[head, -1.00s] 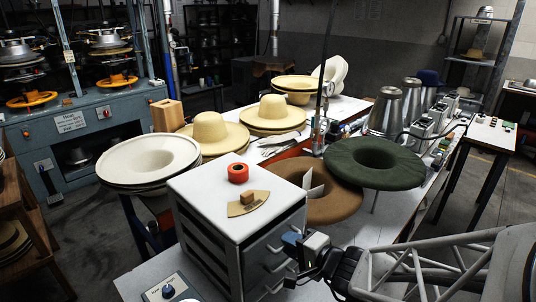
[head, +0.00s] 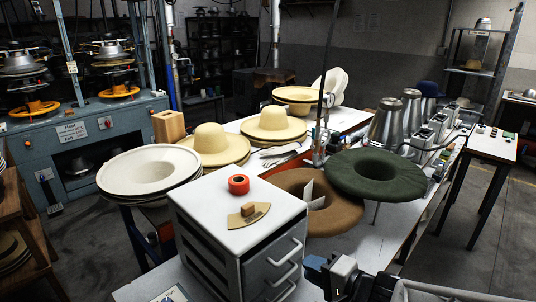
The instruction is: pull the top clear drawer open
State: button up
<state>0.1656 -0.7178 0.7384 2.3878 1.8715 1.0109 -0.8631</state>
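The drawer cabinet (head: 226,222) has a white top and stands on the near end of the long table. Its front faces right, with several grey drawers stacked in it. The top drawer (head: 256,265) looks flush with the front, and its pale bar handle (head: 285,252) sticks out. My gripper (head: 328,272) is at the lower right of the handles, apart from the top handle. A dark blue finger part and a white block show on it. Its fingertips are too dark and small to tell the gap between them.
An orange-red tape roll (head: 238,184) and a tan curved piece with a small wooden block (head: 248,212) lie on the cabinet top. A brown hat (head: 325,215) and a green hat (head: 375,174) are behind the gripper. White hats (head: 150,172) are at left.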

jog(key=shift+s+r+n+g+h, duration=2.15)
jog(key=shift+s+n+g, duration=1.25)
jog(key=shift+s+g, duration=1)
jog(key=shift+s+d+r+n+h, duration=0.85)
jog(key=shift+d+r+h, duration=1.8)
jog(key=shift+d+h, duration=1.2)
jog(key=s+a+f+n+g+y, duration=0.1)
jog(key=a+f+y, duration=0.2)
jog(key=a+f, duration=0.3)
jog(key=a+f+n+g+y, duration=0.1)
jog(key=a+f, duration=0.4)
jog(key=a, duration=0.5)
jog(key=shift+s+a+f+n+g+y, duration=0.2)
jog(key=shift+s+f+n+g+y, duration=0.25)
jog(key=shift+y, duration=0.55)
